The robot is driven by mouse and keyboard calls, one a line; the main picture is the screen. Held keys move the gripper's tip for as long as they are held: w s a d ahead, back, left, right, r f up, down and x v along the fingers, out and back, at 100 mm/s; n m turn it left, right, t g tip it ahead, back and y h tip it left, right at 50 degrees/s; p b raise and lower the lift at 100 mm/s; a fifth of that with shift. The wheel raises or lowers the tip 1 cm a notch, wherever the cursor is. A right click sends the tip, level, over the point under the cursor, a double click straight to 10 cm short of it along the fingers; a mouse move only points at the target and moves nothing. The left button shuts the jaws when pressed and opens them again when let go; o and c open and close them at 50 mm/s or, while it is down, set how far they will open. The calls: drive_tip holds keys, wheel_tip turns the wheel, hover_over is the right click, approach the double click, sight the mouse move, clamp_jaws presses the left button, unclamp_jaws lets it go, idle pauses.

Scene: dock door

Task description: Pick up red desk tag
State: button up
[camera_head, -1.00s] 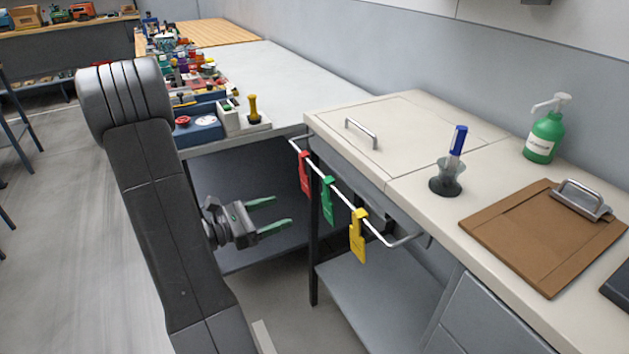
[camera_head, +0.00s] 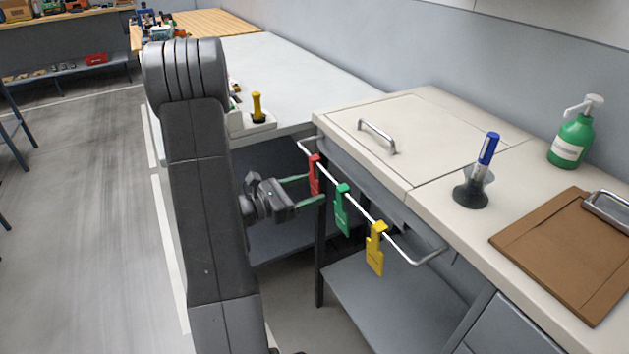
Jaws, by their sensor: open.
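The red desk tag (camera_head: 315,174) hangs at the far left end of a metal rail (camera_head: 361,211) along the front of the cream desk. My gripper (camera_head: 306,189) is open, with its two green-tipped fingers pointing right at the red tag. The fingertips are beside the tag, one a little above the other in the picture. I cannot tell whether they touch it or how far around it they reach. My arm's dark link hides part of the bench behind.
A green tag (camera_head: 342,209) and a yellow tag (camera_head: 376,248) hang on the same rail, to the right. The desk top (camera_head: 440,155) holds a blue marker in a stand (camera_head: 472,190), a green pump bottle (camera_head: 571,140) and a brown clipboard (camera_head: 560,250).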

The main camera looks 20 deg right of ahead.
sight(314, 186)
drive_tip(key=shift+d+r, duration=0.15)
drive_tip(key=shift+d, duration=0.95)
drive_tip(key=shift+d+r, duration=0.1)
drive_tip(key=shift+d, duration=1)
drive_tip(key=c, duration=1.1)
